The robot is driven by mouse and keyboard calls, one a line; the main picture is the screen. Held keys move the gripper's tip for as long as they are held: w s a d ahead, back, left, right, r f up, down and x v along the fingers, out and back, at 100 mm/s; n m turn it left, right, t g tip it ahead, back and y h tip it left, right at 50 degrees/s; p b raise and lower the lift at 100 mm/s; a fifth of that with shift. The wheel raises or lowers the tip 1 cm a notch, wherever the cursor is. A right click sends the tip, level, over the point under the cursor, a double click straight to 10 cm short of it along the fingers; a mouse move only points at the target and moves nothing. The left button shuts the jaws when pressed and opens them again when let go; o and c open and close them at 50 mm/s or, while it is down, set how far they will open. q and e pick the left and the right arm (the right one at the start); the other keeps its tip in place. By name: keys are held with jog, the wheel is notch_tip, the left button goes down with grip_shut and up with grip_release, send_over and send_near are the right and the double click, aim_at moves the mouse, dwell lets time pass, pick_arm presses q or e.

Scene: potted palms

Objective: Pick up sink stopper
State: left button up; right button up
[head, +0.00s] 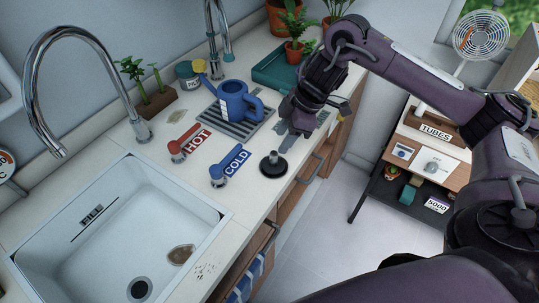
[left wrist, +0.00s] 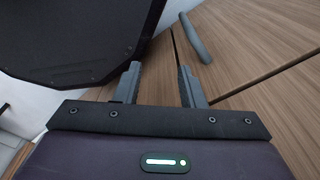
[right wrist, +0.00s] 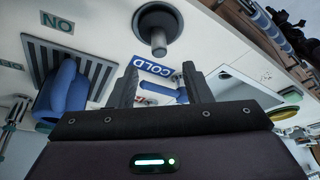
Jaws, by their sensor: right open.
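The sink stopper (head: 273,165), a black disc with a grey upright knob, sits on the white counter near its front edge, right of the COLD handle. In the right wrist view the stopper (right wrist: 158,28) is beyond my fingertips, near the top. My right gripper (head: 288,140) is open and empty, above the counter just behind the stopper and apart from it. Its two fingers (right wrist: 158,82) show spread in the right wrist view. My left gripper (left wrist: 161,82) is open and empty in front of wooden cabinet fronts; it is outside the head view.
A white sink (head: 110,230) with a dark drain (head: 139,289) is at the left. Red HOT handle (head: 185,143) and blue COLD handle (head: 230,167) stand beside the stopper. A blue watering can (head: 234,100) stands on a slatted drain tray (head: 232,125) behind.

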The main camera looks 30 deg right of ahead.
aim_at(275, 153)
jog(key=x, duration=0.5)
jog(key=b+x, duration=0.1)
jog(key=x, duration=0.1)
jog(key=shift+d+f, duration=0.15)
jog(key=shift+f, duration=0.2)
grip_shut()
